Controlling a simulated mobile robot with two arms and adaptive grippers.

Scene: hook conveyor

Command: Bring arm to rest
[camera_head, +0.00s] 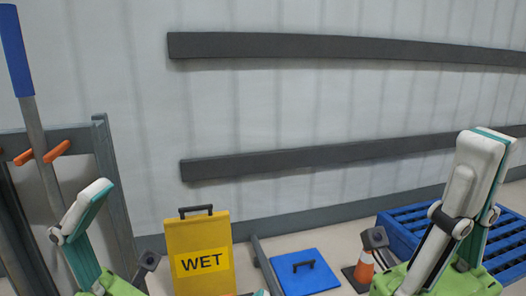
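My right gripper (484,148) shows at the right, white and teal on a green body, pointing up. Its fingers look close together at the top, with no object seen between them. It stands in front of the blue slatted crate. My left gripper (94,190) shows at the lower left, also pointing up. Only its side shows, so its finger gap cannot be judged. Nothing is seen held in it. Both arms are mostly below the picture.
A yellow WET sign (200,252) stands at the lower middle. A blue panel with a handle (306,272), an orange cone (364,268) and a blue crate (405,222) are on the floor. A blue-handled pole (17,50) leans at the left. Dark rails (300,46) cross the wall.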

